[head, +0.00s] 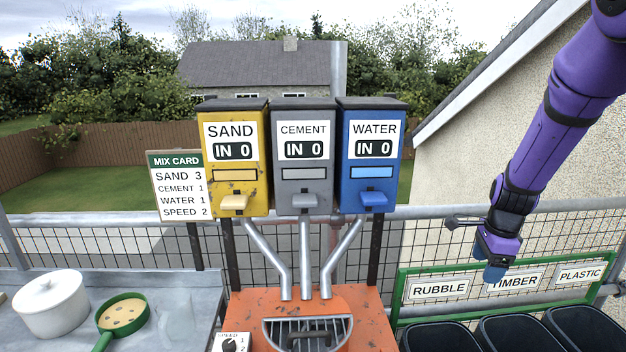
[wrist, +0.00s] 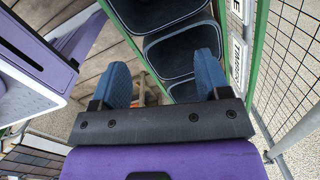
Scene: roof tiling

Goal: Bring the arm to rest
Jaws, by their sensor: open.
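My purple arm reaches down from the top right of the head view. My gripper (head: 492,272) hangs in front of the mesh fence, just above the bin labels, with its blue fingertips pointing down. In the wrist view my gripper (wrist: 168,82) shows two blue fingers spread wide apart with nothing between them. Dark bins lie below the fingers in that view.
Sand (head: 234,185), cement (head: 303,185) and water (head: 371,185) dispensers stand left of my arm, each reading IN 0, above an orange mixer (head: 255,303). Bins labelled rubble (head: 438,338), timber (head: 516,335) and plastic (head: 585,328) stand low right. A pot (head: 50,308) and sieve (head: 122,315) sit left.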

